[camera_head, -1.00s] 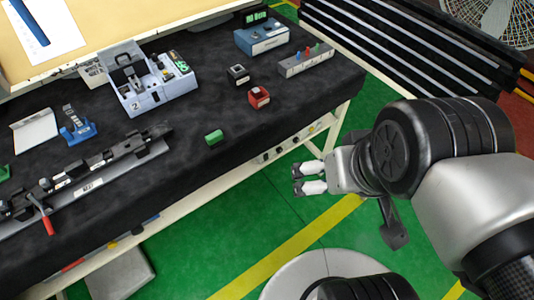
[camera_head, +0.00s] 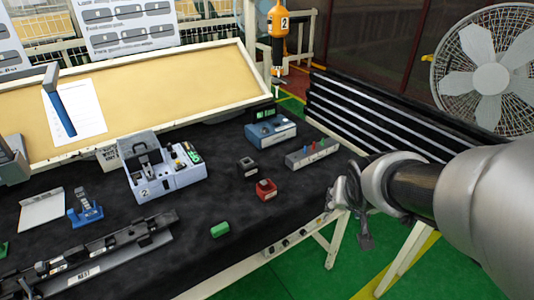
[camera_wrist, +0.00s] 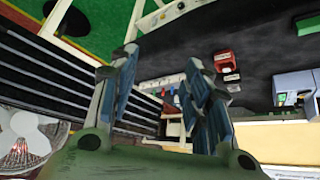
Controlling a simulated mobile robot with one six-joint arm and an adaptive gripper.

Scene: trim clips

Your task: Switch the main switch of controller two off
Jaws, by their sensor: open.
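Controller two is a light blue-grey box (camera_head: 170,185) with a "2" label on its front, standing on the black table in the head view. In the wrist view my gripper (camera_wrist: 160,85) is open and empty; a pale box (camera_wrist: 293,86) at the right edge looks like controller two.
A blue device (camera_head: 271,133), a grey strip with coloured knobs (camera_head: 311,153), a red block (camera_head: 266,190), a black block (camera_head: 247,167) and a green block (camera_head: 220,230) lie between. Black rails (camera_head: 375,115) and a fan (camera_head: 490,78) stand at the right.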

